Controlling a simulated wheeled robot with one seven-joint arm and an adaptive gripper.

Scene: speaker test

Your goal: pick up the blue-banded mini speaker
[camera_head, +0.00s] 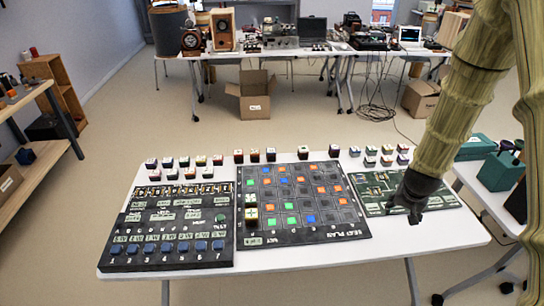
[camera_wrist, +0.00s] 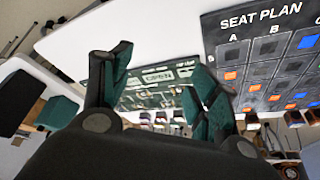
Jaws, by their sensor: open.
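Several small dark mini speakers with pale tops stand on the white table: a left group (camera_head: 187,168), a middle row (camera_head: 271,154) and a right group (camera_head: 387,155). Two more (camera_head: 251,208) stand on the left column of the seat plan board (camera_head: 350,232). They are too small for me to tell which one has the blue band. My gripper (camera_head: 415,214) is over the green board (camera_head: 372,187) at the table's right side, pointing down. In the wrist view my gripper (camera_wrist: 157,75) has its two fingers apart with nothing between them, the green board behind.
A dark panel (camera_head: 122,257) with blue buttons lies at the table's left. A side table (camera_head: 486,196) with green cases stands close on the right. A wooden shelf (camera_head: 47,100) is at the left. Behind is open floor, then a cardboard box (camera_head: 256,106) and a bench with equipment.

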